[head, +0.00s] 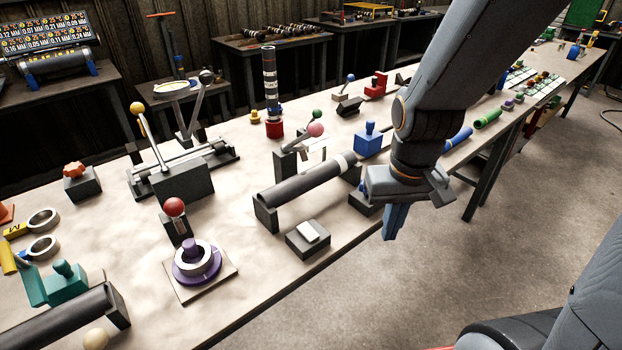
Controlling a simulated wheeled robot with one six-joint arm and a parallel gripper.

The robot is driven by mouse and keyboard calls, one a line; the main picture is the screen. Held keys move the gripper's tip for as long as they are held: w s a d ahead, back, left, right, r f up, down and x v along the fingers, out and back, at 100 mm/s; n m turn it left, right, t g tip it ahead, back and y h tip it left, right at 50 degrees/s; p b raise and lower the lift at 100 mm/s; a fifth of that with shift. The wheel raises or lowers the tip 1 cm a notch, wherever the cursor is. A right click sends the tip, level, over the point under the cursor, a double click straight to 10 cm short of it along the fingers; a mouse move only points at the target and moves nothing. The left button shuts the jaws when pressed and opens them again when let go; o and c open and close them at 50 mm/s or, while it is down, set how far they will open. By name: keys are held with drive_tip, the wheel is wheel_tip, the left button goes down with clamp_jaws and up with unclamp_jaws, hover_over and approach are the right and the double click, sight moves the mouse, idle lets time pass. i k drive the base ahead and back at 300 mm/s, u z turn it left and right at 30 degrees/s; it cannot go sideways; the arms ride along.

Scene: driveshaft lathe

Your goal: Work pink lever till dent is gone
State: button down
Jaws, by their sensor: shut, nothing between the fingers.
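The pink lever (315,130) is a ball-topped handle on a dark block, with a green-knobbed lever just behind it. It stands at mid-bench behind a dark grey shaft (310,182) lying across two dark supports. The shaft has a pale band near its right end; I cannot make out a dent on it. My gripper (393,222) points down, shut and empty, to the right of the shaft and beyond the bench's front edge in the picture. It is apart from the lever. My wrist hides part of the bench near the shaft's right support.
A dark block with a white pad (308,236) sits in front of the shaft. A red-knobbed lever (174,208) and a purple ring fixture (197,262) are at left. A tall striped cylinder (270,85) stands behind. A blue block (369,140) is near my arm. The floor at right is clear.

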sight(316, 130)
drive_tip(key=k, duration=1.25)
drive_tip(key=u, duration=0.95)
drive_tip(key=i, duration=1.1)
drive_tip(key=z, duration=0.5)
drive_tip(key=i, duration=0.4)
drive_tip(key=z, duration=0.5)
